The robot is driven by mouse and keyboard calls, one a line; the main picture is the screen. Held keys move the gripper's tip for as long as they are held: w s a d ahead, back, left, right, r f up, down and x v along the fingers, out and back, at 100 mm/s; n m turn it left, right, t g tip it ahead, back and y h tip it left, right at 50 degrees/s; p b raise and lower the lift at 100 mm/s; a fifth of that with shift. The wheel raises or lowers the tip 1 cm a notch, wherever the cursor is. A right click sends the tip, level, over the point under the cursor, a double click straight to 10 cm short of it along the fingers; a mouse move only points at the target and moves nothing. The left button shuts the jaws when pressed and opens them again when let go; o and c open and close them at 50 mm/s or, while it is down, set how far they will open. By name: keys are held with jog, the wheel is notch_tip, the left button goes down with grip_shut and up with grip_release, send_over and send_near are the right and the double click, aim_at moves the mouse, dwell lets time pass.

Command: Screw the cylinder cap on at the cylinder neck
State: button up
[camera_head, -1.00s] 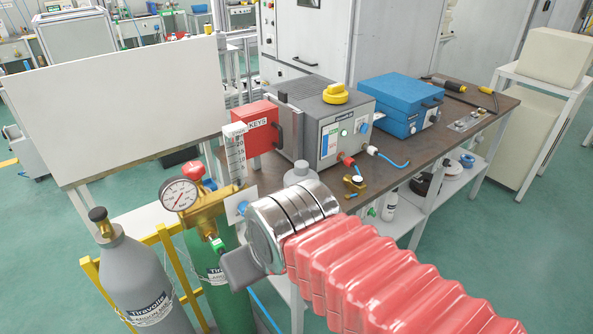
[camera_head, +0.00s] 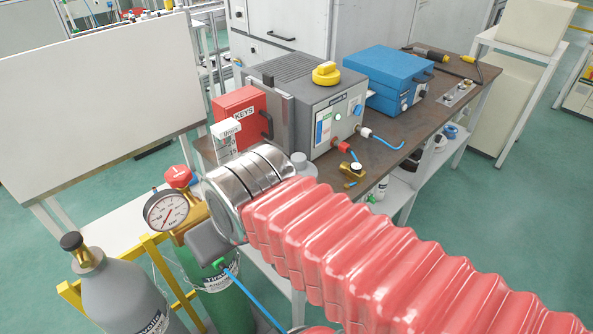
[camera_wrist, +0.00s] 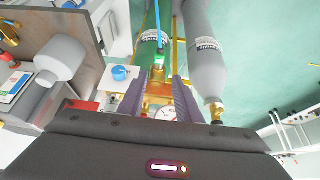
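A grey cylinder (camera_head: 120,285) with a brass neck and dark valve knob (camera_head: 71,241) stands at lower left; it is at upper right in the wrist view (camera_wrist: 205,50). A green cylinder (camera_head: 222,300) beside it carries a brass regulator with a pressure gauge (camera_head: 166,210). A grey bell-shaped piece, perhaps the cylinder cap (camera_wrist: 62,60), stands on the bench in the wrist view, partly hidden behind my arm in the head view (camera_head: 300,163). My gripper (camera_wrist: 159,88) is open, its purple fingers apart, with the regulator showing beyond the gap. I see nothing held.
The brown bench (camera_head: 405,155) carries a red KEYS box (camera_head: 240,114), a grey machine (camera_head: 320,105) and a blue case (camera_head: 388,75). A yellow frame (camera_head: 155,255) stands by the cylinders. A white panel (camera_head: 95,85) stands at left. A blue hose (camera_head: 255,300) hangs below my gripper.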

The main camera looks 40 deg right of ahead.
jog(key=shift+o, duration=0.2)
